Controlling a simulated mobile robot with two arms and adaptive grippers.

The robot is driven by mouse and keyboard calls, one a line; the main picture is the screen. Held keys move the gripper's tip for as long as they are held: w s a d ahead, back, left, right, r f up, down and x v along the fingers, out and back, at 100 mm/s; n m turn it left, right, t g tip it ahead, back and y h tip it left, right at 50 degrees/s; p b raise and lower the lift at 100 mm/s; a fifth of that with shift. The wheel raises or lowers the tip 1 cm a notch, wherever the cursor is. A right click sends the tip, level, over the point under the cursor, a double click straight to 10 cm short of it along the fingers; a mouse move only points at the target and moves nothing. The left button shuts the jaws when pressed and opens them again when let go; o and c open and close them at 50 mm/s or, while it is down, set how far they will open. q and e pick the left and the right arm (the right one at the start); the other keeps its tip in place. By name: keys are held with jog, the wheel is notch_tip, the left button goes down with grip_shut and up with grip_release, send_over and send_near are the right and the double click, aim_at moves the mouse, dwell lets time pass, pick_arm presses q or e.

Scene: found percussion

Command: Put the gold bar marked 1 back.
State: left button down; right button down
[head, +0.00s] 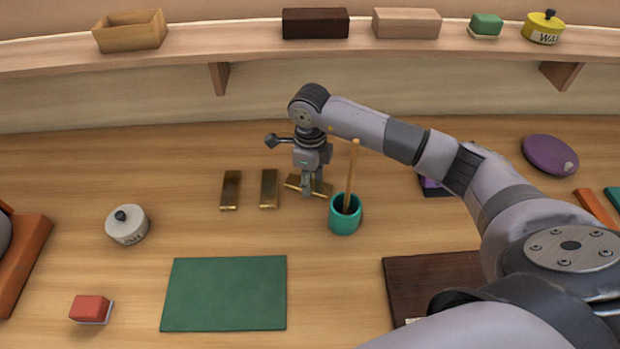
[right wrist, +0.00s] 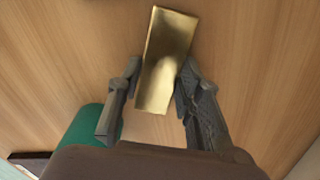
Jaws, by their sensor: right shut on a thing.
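My right gripper (head: 307,192) is shut on a gold bar (head: 322,188) just left of a teal cup. In the right wrist view the gold bar (right wrist: 165,60) lies slantwise between the two fingers of the right gripper (right wrist: 155,88). I cannot read a number on any bar. I cannot tell whether the held bar touches the table. My left gripper is not in view.
The teal cup (head: 345,218) with upright sticks (head: 351,170) stands close beside the gripper. A green mat (head: 225,294) lies empty in front. A white lidded pot (head: 127,225) and red block (head: 90,308) are at left. A shelf (head: 240,40) runs along the back.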

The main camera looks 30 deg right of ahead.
jog(key=c, duration=1.1)
grip_release()
jog(key=shift+f, duration=0.1)
jog(key=shift+r, duration=0.3)
notch_tip(320, 180, up, 12)
jog(key=b, duration=0.3)
jog(key=shift+f, duration=0.1)
